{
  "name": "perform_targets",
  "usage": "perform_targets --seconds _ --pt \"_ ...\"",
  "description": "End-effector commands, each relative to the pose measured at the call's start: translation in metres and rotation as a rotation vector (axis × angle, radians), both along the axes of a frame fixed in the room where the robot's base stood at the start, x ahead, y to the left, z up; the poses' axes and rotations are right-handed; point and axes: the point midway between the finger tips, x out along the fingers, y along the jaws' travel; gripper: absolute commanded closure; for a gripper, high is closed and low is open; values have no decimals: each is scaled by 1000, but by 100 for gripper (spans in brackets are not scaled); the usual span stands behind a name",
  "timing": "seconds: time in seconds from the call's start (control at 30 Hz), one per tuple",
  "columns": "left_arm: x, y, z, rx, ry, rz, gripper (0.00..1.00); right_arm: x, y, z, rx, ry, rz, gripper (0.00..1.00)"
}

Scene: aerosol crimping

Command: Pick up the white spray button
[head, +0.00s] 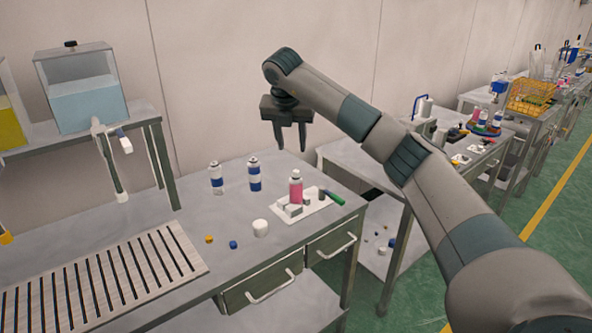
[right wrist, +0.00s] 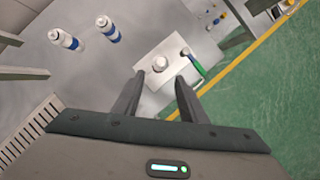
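A short white cylinder (head: 261,228) lies on the grey table, left of the white tray (head: 318,206). It is the clearest small white piece, though I cannot tell for certain that it is the spray button. A pink can (head: 296,190) with a whitish top stands on the tray; a pale round top (right wrist: 160,63) shows over the tray in the right wrist view. My right gripper (head: 290,148) is open and empty, pointing down, well above the table. The wrist view shows its fingers (right wrist: 160,80) spread apart. My left gripper is not in view.
Two blue-and-white cans (head: 216,179) (head: 254,174) stand behind. Small orange (head: 209,239) and blue (head: 233,244) pieces lie left of the white cylinder. A green-handled tool (head: 332,197) lies at the tray's right. A slatted rack (head: 105,278) fills the left front.

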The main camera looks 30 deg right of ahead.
Motion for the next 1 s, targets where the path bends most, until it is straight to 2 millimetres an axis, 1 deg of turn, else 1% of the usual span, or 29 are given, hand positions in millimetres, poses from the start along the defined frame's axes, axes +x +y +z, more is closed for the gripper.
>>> perform_targets --seconds 0.03,0.2,0.3,0.4,0.53,0.8,1.0 --pt "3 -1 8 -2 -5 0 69 2 -3 -7 0 5 -2 62" --pt "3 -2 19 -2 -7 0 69 10 -11 -34 0 4 0 62" --pt "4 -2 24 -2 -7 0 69 14 -14 -46 0 4 0 62" --pt "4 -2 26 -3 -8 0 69 16 -16 -54 0 2 1 62" --pt "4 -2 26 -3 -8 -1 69 17 -16 -59 0 2 1 62" --pt "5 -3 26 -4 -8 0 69 17 -16 -58 0 2 1 62" --pt "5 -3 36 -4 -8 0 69 19 -19 -65 0 2 1 62"
